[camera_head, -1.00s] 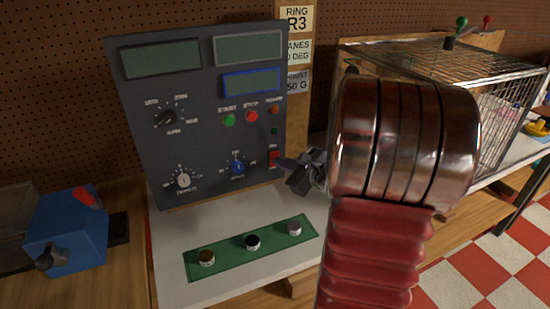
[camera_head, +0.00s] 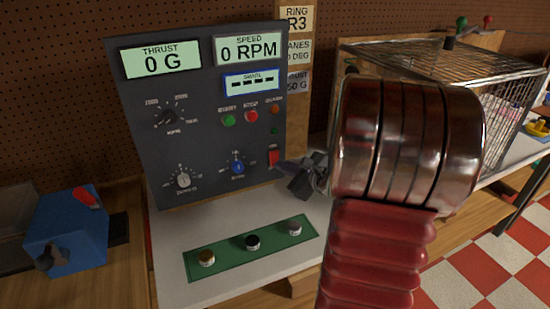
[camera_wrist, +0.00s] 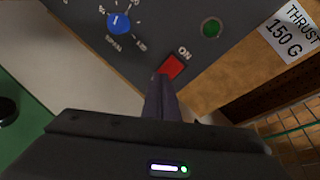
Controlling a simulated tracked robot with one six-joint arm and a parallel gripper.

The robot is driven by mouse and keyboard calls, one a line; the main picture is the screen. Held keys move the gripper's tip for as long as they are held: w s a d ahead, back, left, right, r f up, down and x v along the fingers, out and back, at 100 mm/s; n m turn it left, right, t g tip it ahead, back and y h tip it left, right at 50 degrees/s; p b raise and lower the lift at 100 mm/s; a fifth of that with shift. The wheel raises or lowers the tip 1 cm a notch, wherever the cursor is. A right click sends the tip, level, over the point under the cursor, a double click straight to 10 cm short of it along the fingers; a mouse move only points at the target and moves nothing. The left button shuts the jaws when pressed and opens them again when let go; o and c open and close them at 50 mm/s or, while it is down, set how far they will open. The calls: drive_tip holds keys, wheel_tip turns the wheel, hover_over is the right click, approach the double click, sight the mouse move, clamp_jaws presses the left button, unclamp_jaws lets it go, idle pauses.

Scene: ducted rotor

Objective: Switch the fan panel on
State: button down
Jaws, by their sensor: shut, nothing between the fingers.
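The dark fan panel (camera_head: 203,144) stands upright on the bench. Its displays are lit: the thrust display (camera_head: 161,61) reads 0 G, the speed display (camera_head: 248,48) reads 0 RPM, and the swirl display (camera_head: 251,83) shows dashes. The red power switch (camera_head: 273,158) is at the panel's lower right; in the wrist view the red switch (camera_wrist: 172,66) is marked ON. My gripper (camera_head: 281,163) is shut and empty, with its fingertips close beside the switch. In the wrist view my fingertips (camera_wrist: 160,78) overlap the switch's lower edge; I cannot tell whether they touch.
A green strip (camera_head: 226,252) with several small knobs lies on the bench in front of the panel. A blue box (camera_head: 68,232) with a red lever is at left. A wire cage (camera_head: 450,65) stands at right behind my arm. A wooden post with labels (camera_head: 297,105) is beside the panel.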

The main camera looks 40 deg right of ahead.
drive_tip(key=shift+s, duration=0.15)
drive_tip(key=s, duration=0.1)
drive_tip(key=s+a+f, duration=0.1)
drive_tip(key=s, duration=0.1)
drive_tip(key=s+f, duration=0.1)
drive_tip(key=shift+s+a+f, duration=0.1)
drive_tip(key=shift+s+a, duration=0.05)
drive_tip(key=shift+a, duration=0.05)
idle(0.6)
idle(0.4)
